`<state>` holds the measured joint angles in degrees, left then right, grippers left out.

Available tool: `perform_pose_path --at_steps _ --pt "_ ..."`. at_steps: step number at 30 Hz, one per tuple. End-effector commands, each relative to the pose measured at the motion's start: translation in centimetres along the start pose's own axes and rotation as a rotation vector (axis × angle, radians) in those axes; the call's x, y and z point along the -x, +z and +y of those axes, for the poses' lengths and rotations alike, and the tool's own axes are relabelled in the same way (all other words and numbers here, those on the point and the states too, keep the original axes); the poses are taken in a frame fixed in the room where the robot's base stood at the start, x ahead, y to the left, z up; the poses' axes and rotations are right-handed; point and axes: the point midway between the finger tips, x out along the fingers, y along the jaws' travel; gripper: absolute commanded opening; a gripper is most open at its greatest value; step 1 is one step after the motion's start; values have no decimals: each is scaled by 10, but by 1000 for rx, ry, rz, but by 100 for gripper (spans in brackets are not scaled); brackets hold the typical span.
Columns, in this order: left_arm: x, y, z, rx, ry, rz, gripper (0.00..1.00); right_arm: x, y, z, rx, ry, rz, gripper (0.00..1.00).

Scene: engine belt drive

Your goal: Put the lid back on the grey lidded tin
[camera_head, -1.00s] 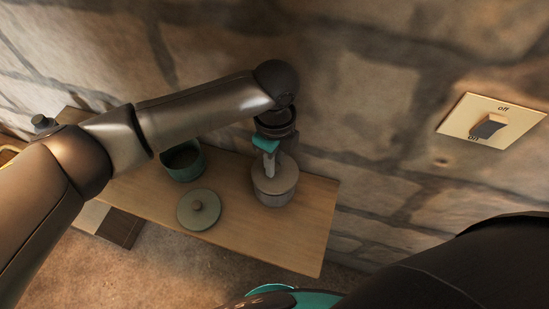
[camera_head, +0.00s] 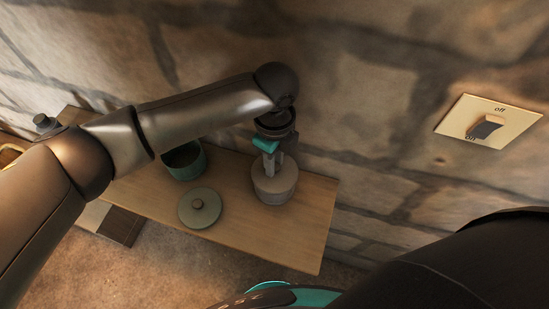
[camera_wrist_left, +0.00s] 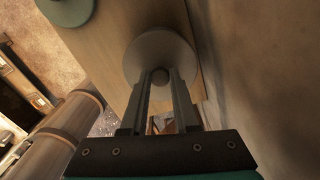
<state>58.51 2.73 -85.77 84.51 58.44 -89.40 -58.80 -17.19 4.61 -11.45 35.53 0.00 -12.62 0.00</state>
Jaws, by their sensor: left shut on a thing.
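The grey tin (camera_head: 272,198) stands near the right end of the wooden shelf. Its grey lid (camera_head: 262,182) is at the tin's mouth, roughly level; I cannot tell whether it rests on the rim or hangs just above it. My left gripper (camera_head: 270,172) reaches down from above and is shut on the lid's knob. In the left wrist view the lid (camera_wrist_left: 150,48) is a grey disc, with its knob between the fingertips (camera_wrist_left: 159,77) and the tin hidden beneath. My right gripper is not in view.
An open green tin (camera_head: 187,168) stands to the left on the shelf (camera_head: 285,245), behind a green lid (camera_head: 199,208) lying flat. The stone wall (camera_head: 370,150) runs close behind the grey tin. A switch plate (camera_head: 515,118) is on the wall at right.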

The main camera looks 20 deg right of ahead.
Motion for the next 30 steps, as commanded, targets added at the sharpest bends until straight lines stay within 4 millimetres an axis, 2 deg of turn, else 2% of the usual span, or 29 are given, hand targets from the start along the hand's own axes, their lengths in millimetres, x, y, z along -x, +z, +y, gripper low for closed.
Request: perform_pose_path --at_steps 1,2,10,16,24,30 --pt "0 0 0 0 0 0 0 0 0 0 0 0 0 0" --pt "0 0 0 0 0 0 31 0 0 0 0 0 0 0" --pt "0 0 0 0 0 0 61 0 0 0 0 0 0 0" --pt "0 0 0 0 0 0 63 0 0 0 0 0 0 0" --pt "0 0 0 0 0 0 93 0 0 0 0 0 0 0" --pt "0 0 0 0 0 0 93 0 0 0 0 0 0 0"
